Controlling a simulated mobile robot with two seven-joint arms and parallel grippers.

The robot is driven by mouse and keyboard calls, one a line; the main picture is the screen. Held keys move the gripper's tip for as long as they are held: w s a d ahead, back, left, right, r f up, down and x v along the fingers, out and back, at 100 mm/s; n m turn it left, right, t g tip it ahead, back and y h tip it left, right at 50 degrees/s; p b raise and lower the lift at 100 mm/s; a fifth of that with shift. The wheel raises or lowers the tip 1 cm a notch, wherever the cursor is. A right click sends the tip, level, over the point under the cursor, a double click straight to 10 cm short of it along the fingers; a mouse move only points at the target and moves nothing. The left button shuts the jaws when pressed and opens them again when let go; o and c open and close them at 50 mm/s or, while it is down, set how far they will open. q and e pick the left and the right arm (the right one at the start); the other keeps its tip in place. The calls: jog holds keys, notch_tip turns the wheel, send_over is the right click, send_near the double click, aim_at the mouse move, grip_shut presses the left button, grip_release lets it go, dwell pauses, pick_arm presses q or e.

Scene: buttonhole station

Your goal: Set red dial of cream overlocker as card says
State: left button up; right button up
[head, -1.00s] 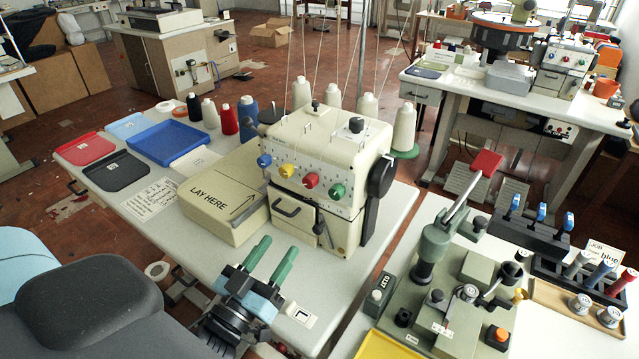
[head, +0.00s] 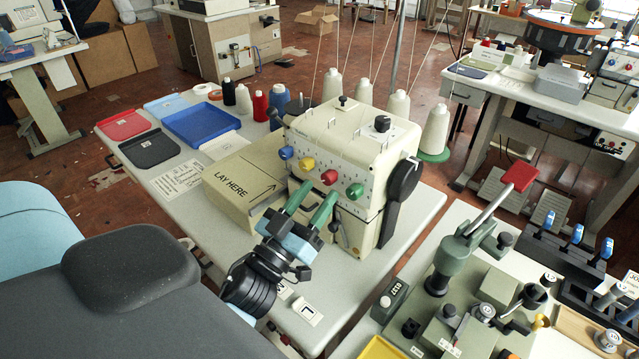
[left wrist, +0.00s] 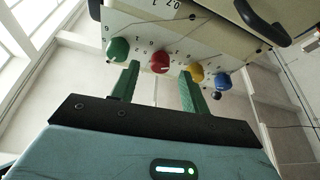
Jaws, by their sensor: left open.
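The cream overlocker (head: 350,135) stands on the white table, with blue, yellow, red and green dials along its front. The red dial (head: 329,177) is third from the left. In the left wrist view the red dial (left wrist: 159,62) appears between my fingertips, with green on one side and yellow on the other. My left gripper (head: 317,195) is open and empty, its green fingers pointing at the dial row just in front of the red dial. I cannot tell whether the fingertips reach around it. A white card (head: 178,181) with small, unreadable writing lies on the table. My right gripper is not seen.
A cream box marked LAY HERE (head: 238,190) sits left of the machine. A blue tray (head: 203,126) and thread cones (head: 333,84) stand behind. A green press (head: 455,260) occupies the bench at right.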

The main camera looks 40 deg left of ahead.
aim_at(330, 177)
pick_arm(q)
jog(key=shift+x, duration=1.05)
jog(key=shift+w+r, duration=0.1)
jog(key=shift+w, duration=0.15)
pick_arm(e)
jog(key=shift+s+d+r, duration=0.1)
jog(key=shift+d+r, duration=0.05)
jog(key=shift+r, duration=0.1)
pick_arm(q)
jog(key=shift+c, duration=0.5)
jog(key=c, duration=0.9)
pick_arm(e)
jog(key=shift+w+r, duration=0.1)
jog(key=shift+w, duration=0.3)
pick_arm(q)
jog(key=shift+m, duration=0.3)
